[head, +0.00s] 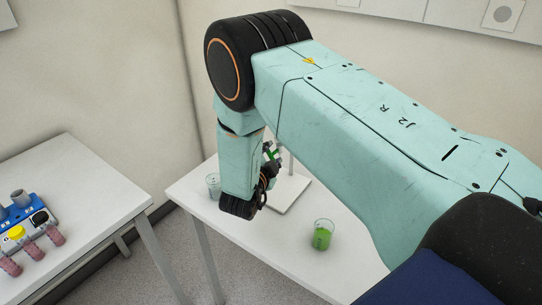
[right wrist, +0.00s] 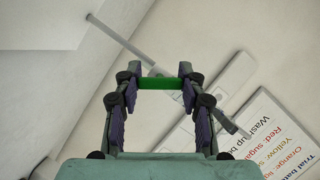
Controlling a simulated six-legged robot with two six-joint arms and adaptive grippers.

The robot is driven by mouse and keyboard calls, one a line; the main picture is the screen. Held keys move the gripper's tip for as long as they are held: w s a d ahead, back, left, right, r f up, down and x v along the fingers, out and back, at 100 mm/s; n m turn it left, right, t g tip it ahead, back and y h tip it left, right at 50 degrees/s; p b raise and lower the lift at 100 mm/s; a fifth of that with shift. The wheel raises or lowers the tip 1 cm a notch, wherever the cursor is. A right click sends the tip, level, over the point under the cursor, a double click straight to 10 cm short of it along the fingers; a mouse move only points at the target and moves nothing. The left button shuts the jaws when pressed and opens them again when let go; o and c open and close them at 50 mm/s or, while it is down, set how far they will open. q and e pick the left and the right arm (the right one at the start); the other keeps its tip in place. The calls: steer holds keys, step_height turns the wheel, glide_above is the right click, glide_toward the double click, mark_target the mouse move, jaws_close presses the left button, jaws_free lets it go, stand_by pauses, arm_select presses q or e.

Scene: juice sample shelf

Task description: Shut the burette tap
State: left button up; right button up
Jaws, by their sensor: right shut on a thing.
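My right gripper (head: 268,172) is at the burette stand, whose white base (head: 292,196) rests on the table; my arm hides much of the stand. Small green parts (head: 275,154) show at the gripper. In the right wrist view, my right gripper (right wrist: 162,72) is shut on a green bar (right wrist: 162,83), which looks like the burette tap's handle and spans between the two fingers. A grey rod (right wrist: 122,40) runs slantwise behind the fingers. The tap's turn angle cannot be told. My left gripper is out of view.
A beaker of green liquid (head: 322,236) stands near the table's front edge. A clear beaker (head: 213,184) stands left of my forearm. A separate table (head: 85,170) at left holds a blue rack (head: 22,212) and several reddish vials. A printed sign (right wrist: 275,135) shows behind.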

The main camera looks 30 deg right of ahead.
steer(key=shift+a, duration=0.1)
steer(key=n+g+p, duration=0.1)
steer(key=n+g, duration=0.1)
steer(key=n, duration=0.2)
steer(key=shift+f+g, duration=0.1)
steer(key=shift+g, duration=0.3)
steer(key=shift+s+f+n+g+h+p, duration=0.1)
steer(key=shift+n+g+h+p, duration=0.25)
steer(key=shift+n+g, duration=1.05)
steer(key=shift+n, duration=0.4)
steer(key=o, duration=1.2)
steer(key=shift+a, duration=0.1)
steer(key=shift+c, duration=0.2)
steer(key=shift+r, duration=0.2)
